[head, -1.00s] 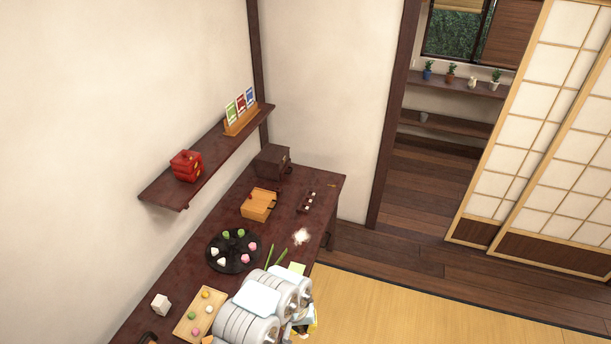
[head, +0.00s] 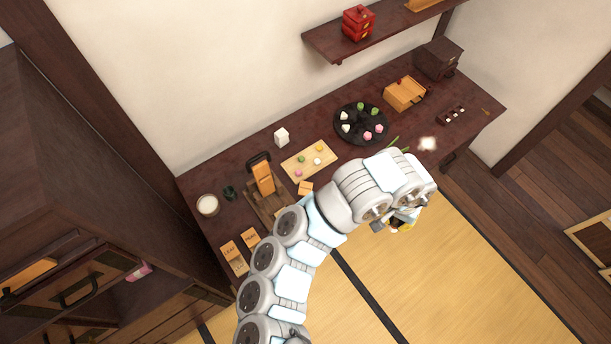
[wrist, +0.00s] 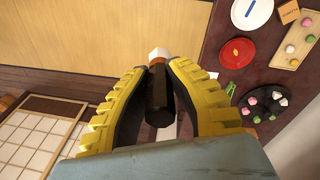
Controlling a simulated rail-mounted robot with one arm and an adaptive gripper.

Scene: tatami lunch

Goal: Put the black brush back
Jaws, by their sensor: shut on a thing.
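The black brush (wrist: 158,95) has a dark handle, a brown band and a white tip. In the wrist view it lies between the two yellow fingers of my gripper (wrist: 158,72), which is shut on it. The white tip points away from the wrist. In the head view my gripper (head: 403,226) is mostly hidden behind my arm, over the tatami just off the table's front edge.
The dark table (head: 355,185) bears a black sweets plate (head: 360,137), a wooden tray (head: 300,176), a wooden box (head: 404,95), a wooden stand (head: 257,210) and white powder (head: 428,144). The wrist view shows a red plate (wrist: 237,62) and a white plate (wrist: 262,8).

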